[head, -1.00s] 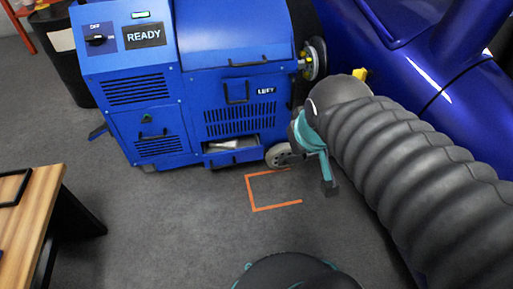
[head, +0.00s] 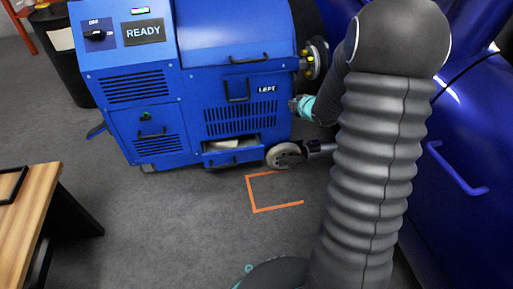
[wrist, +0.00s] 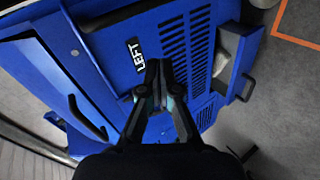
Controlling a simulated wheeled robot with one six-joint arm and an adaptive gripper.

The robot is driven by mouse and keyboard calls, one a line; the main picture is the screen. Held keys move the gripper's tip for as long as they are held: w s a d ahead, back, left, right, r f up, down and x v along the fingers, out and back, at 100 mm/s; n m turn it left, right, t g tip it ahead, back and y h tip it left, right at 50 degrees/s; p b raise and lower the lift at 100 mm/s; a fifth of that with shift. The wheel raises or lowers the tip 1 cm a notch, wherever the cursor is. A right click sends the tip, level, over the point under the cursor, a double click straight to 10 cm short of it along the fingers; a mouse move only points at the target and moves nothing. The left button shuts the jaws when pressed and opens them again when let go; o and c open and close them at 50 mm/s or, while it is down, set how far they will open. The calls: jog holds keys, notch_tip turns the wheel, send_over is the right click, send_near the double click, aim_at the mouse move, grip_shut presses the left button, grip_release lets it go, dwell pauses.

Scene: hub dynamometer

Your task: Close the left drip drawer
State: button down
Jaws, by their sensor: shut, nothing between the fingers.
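The left drip drawer (head: 233,158) is at the bottom of the blue machine's LEFT side in the head view. It stands partly out, with a pale item visible in its opening. In the wrist view the drawer (wrist: 240,68) is at the upper right, its dark handle (wrist: 245,88) on its outer face. My gripper (head: 294,104) is beside the machine's right edge in the head view, above the drawer and to its right. In the wrist view my gripper (wrist: 158,66) is shut and empty, its fingertips over the panel near the LEFT label, apart from the drawer.
The blue machine (head: 150,85) has a LEFT label and handles (head: 236,90) above the drawer. A wheel hub (head: 316,58) and a blue car body (head: 470,150) are at the right. A wooden table (head: 30,205) is at lower left. Floor around the orange mark (head: 275,207) is clear.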

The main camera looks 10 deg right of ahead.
notch_tip(320, 180, down, 16)
jog(key=a+n+y+b, duration=0.1)
jog(key=n+y, duration=0.5)
jog(key=s+a+f+n+t+y, duration=0.1)
jog(key=s+a+f+n+y, duration=0.25)
jog(key=s+f+y, duration=0.5)
jog(key=h+b, duration=0.1)
jog(key=h, duration=0.2)
send_near(251, 149)
jog(key=s+a+x, duration=0.1)
jog(key=x, duration=0.4)
jog(key=shift+w+d+n, duration=0.1)
jog(key=shift+w+n, duration=0.25)
jog(key=shift+w, duration=0.55)
jog(key=shift+b, duration=0.3)
